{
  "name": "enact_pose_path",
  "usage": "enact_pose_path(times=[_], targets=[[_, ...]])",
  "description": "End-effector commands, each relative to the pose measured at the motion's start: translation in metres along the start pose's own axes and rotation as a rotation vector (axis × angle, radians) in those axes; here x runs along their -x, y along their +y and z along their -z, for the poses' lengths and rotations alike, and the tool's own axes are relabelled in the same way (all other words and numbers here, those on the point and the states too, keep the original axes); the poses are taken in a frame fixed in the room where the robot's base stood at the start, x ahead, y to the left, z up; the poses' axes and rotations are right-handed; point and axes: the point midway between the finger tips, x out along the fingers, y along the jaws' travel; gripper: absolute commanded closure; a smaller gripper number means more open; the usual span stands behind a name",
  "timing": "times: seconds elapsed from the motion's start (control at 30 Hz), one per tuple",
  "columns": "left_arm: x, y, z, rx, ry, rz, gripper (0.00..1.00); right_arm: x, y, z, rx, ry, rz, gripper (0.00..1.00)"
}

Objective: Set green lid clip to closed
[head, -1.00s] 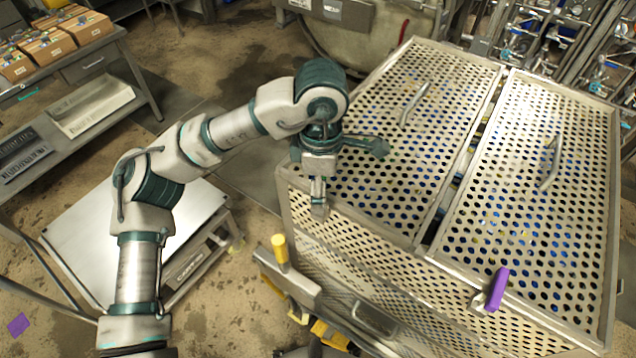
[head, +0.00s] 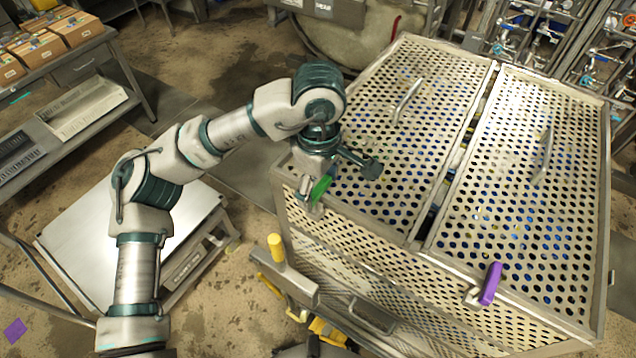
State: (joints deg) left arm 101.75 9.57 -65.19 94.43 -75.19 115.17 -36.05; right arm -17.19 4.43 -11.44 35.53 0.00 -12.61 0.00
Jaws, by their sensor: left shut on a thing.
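The green lid clip (head: 320,188) sits at the near left edge of the perforated crate's left lid (head: 400,150). My left gripper (head: 314,196) is at the clip, shut on it, and partly hides it. The green handle shows tilted upward beside the fingers. A purple clip (head: 490,284) stands at the near edge of the right lid (head: 525,190). Both lids lie flat on the crate. My right gripper is not in view.
A yellow-knobbed lever (head: 277,250) and a bar handle (head: 370,316) are at the crate's near side. A metal-topped cart (head: 90,235) stands left of the crate. A bench with cardboard boxes (head: 40,50) is at the upper left.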

Motion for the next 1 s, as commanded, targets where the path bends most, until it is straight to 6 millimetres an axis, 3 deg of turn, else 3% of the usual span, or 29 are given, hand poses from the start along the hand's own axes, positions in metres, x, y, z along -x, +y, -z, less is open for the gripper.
enact_pose_path(times=[0.3, 0.33, 0.4, 0.43, 0.8, 1.0], targets=[[-0.001, 0.0, 0.0, -0.004, 0.0, 0.0, 0.57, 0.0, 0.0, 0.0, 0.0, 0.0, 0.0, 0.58], [-0.001, 0.0, 0.0, -0.004, 0.0, 0.0, 0.2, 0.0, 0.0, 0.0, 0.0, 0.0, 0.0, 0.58], [-0.001, 0.0, 0.0, -0.004, 0.0, 0.0, 0.02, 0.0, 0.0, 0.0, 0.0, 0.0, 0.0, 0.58], [-0.001, 0.0, 0.0, -0.004, 0.0, 0.0, 0.0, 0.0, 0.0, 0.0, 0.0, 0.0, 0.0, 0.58], [0.004, -0.001, -0.001, -0.002, 0.001, -0.002, 0.0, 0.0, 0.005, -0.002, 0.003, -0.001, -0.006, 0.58], [0.034, 0.0, -0.001, 0.001, 0.003, -0.006, 0.0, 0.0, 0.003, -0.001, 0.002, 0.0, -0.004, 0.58]])
